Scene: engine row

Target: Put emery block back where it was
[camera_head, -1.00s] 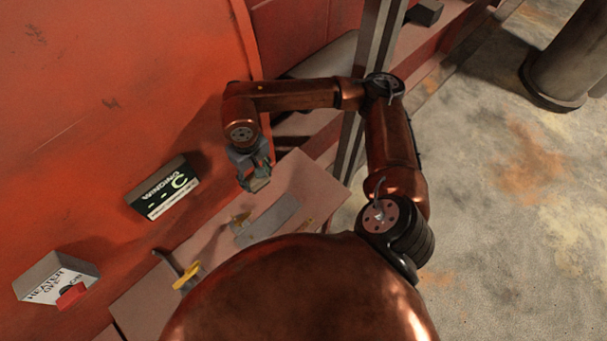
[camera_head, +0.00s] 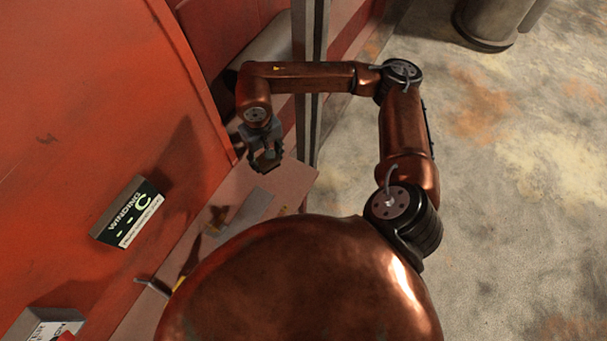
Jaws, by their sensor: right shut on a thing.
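My right gripper (camera_head: 267,158) hangs over the far end of the narrow pinkish shelf (camera_head: 288,183). It is shut on a small dark block, which seems to be the emery block (camera_head: 266,166). The fingers and the shadow hide much of the block. It looks held above the shelf, though the exact gap is hard to tell. My left gripper is not in view.
A flat grey plate (camera_head: 252,208) lies on the shelf, with a small yellowish-brown object (camera_head: 216,217) beside it. A WINDING display (camera_head: 128,212) and a partly cut-off white-labelled box (camera_head: 45,328) sit on the red wall. A grey post (camera_head: 308,75) stands behind the gripper.

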